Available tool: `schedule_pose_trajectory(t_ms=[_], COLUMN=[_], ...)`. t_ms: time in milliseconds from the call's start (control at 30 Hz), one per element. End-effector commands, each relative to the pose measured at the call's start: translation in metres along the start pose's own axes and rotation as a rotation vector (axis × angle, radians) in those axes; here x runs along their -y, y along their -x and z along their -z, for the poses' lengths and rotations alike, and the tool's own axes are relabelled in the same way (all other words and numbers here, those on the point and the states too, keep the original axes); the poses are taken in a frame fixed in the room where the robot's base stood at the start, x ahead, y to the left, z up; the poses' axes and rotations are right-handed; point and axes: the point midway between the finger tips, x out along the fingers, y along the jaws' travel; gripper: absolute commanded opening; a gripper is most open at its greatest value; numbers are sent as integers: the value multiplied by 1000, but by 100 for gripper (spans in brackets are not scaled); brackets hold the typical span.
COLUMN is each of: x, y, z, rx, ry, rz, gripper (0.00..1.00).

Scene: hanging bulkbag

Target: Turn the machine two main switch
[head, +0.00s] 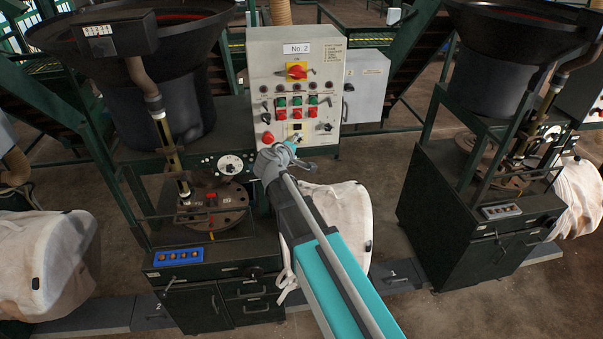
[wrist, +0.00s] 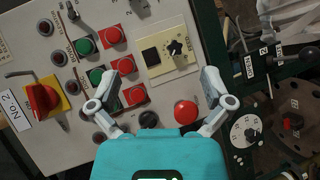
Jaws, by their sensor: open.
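The machine two main switch is a red rotary handle on a yellow plate (head: 297,71), high on the grey control panel (head: 262,62) under the "No. 2" label (head: 298,48). In the wrist view the switch (wrist: 42,97) lies at the left edge, seen turned sideways, beside the label (wrist: 14,111). My gripper (head: 303,150) is in front of the panel's lower part, well below the switch. In the wrist view my gripper (wrist: 168,74) has its fingers spread with nothing held. Whether the fingertips touch the panel I cannot tell.
Red and green push buttons (head: 297,101) fill the panel's middle. A cream plate with a black knob (wrist: 158,58) and a red mushroom button (wrist: 186,111) lie near my fingers. A black hopper (head: 160,105) stands left of the panel; a white bulk bag (head: 345,205) hangs below.

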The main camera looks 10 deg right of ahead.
Motion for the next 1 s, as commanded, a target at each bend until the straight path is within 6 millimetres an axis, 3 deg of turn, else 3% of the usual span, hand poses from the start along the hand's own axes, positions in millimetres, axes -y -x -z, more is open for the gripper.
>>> schedule_pose_trajectory(t_ms=[500, 1000], x=[45, 72], y=[-8, -9], z=[-22, -34], rx=[-83, -158], ry=[-240, -479], rz=[188, 328], gripper=[100, 100])
